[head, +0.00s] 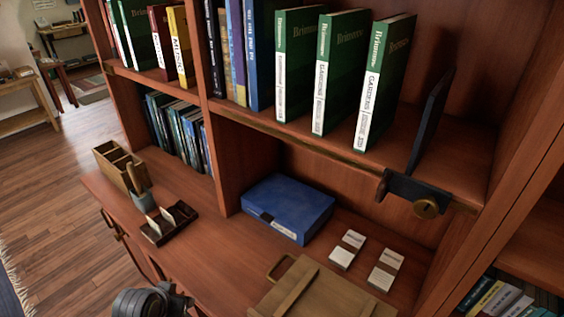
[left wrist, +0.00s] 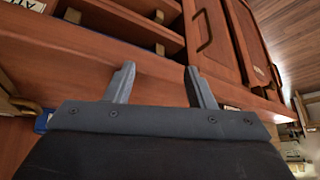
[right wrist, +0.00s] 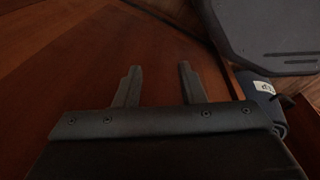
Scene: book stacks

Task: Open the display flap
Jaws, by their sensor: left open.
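I cannot clearly make out a display flap in any view. The reddish wooden bookcase (head: 345,150) fills the head view. My left gripper (left wrist: 160,68) is open and empty in the left wrist view, facing wooden cabinet fronts (left wrist: 225,45) with dark handles. My right gripper (right wrist: 160,68) is open and empty, over a dark wooden surface (right wrist: 70,75).
On the counter are a blue box (head: 290,208), a wooden case with a handle (head: 325,290), two card stacks (head: 347,250), a card holder (head: 170,222) and a wooden caddy (head: 118,165). Green books (head: 338,70) stand on the upper shelf. Open floor (head: 60,200) lies at left.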

